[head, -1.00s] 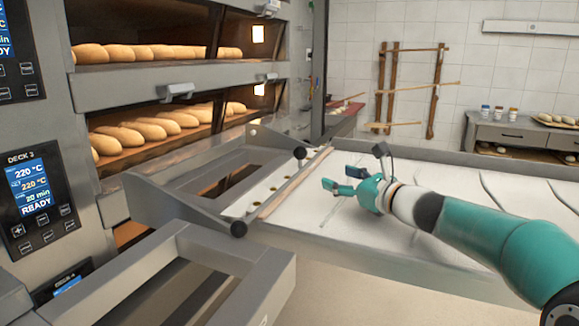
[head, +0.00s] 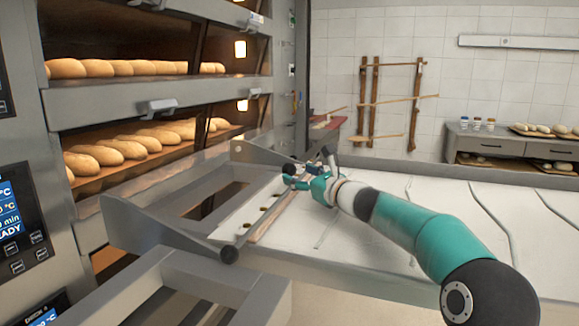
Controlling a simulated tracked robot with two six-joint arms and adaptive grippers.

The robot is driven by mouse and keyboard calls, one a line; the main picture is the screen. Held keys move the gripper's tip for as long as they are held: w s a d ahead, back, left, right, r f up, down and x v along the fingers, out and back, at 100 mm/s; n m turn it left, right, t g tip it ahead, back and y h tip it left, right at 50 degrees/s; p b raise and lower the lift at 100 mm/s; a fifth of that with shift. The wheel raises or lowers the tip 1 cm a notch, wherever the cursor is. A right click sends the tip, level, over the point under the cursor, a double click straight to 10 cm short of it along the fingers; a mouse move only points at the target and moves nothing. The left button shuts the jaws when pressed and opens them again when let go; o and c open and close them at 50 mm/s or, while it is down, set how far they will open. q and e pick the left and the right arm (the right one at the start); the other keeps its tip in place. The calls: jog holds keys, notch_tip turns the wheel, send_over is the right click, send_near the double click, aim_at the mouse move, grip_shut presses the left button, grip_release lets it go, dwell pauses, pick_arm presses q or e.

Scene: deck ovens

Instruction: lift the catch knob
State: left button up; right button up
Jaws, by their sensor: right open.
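Two round black knobs show on the grey loader frame in front of the ovens. The far knob (head: 288,169) is right by my right gripper, and the near knob (head: 229,254) is at the front corner. I cannot tell from the picture which is the catch knob. My right gripper (head: 291,178) is open, its fingertips pointing left at the far knob and overlapping it in the picture. Whether they touch it is too small to tell. My left gripper is not in view.
A pale loading belt (head: 400,225) lies under my right arm, with a wooden strip (head: 275,214) along its left edge. Deck ovens with loaves (head: 130,145) stand at the left. An open grey frame (head: 215,290) is in the foreground.

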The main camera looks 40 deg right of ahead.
aim_at(294, 171)
jog(key=w, duration=0.2)
jog(key=w+p, duration=0.1)
jog(key=w, duration=0.1)
jog(key=shift+w+d+r, duration=0.1)
jog(key=shift+d, duration=0.15)
jog(key=shift+w, duration=0.55)
grip_shut()
jog(key=shift+p, duration=0.35)
